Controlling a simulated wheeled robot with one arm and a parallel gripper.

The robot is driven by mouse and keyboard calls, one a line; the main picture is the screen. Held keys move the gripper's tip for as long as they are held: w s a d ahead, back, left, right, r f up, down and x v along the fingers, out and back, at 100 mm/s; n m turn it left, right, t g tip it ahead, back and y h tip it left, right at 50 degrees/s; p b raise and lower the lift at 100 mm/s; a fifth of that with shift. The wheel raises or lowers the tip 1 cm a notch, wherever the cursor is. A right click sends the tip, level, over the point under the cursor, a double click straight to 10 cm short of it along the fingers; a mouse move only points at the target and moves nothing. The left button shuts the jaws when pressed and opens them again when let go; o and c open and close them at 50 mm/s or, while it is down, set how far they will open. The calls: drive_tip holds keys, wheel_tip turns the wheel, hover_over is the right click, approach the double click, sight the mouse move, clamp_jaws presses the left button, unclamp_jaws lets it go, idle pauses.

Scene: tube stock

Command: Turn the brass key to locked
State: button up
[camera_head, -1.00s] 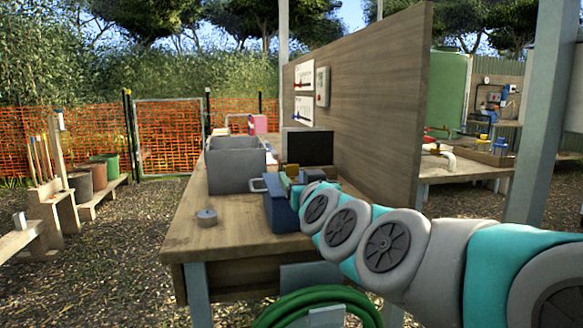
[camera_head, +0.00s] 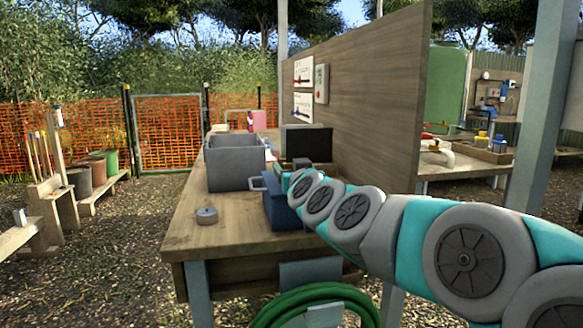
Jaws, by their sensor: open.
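No brass key can be made out in this view. A small dark grey block shows just above the arm's end, and I cannot tell what it is.
The grey bin (camera_head: 235,168) and a small round grey item (camera_head: 207,216) stand on the bench (camera_head: 190,238). A tall wooden panel (camera_head: 370,100) rises along the bench's right side. A green hose (camera_head: 315,300) hangs at the front. The bench's front left is mostly clear.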

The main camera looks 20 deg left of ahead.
clamp_jaws()
idle(0.5)
